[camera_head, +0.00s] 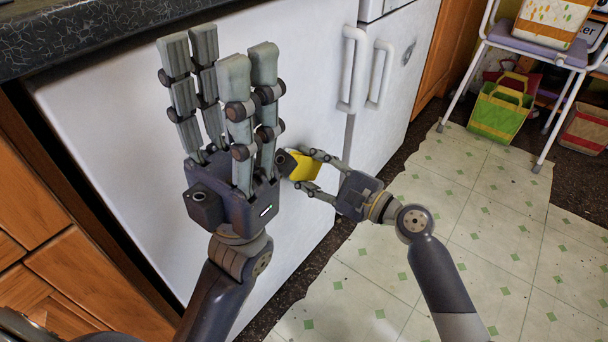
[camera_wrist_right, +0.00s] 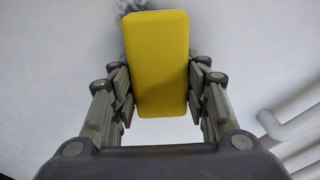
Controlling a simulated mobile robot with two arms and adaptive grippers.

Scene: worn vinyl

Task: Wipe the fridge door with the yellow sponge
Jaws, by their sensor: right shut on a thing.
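The yellow sponge (camera_head: 304,168) is held in my right gripper (camera_head: 316,172), close in front of the lower part of the white fridge door (camera_head: 120,130). In the right wrist view the sponge (camera_wrist_right: 158,62) sits between the fingers of my right gripper (camera_wrist_right: 158,88), with the white door surface (camera_wrist_right: 60,60) behind it. I cannot tell whether the sponge touches the door. My left gripper (camera_head: 222,75) is raised in front of the door, its fingers spread and empty. It hides part of the door.
Two white handles (camera_head: 353,70) stick out near the door's right edge. A dark countertop (camera_head: 80,35) runs above, and wooden drawers (camera_head: 40,210) stand at the left. A stool (camera_head: 545,55) with bags stands at the upper right.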

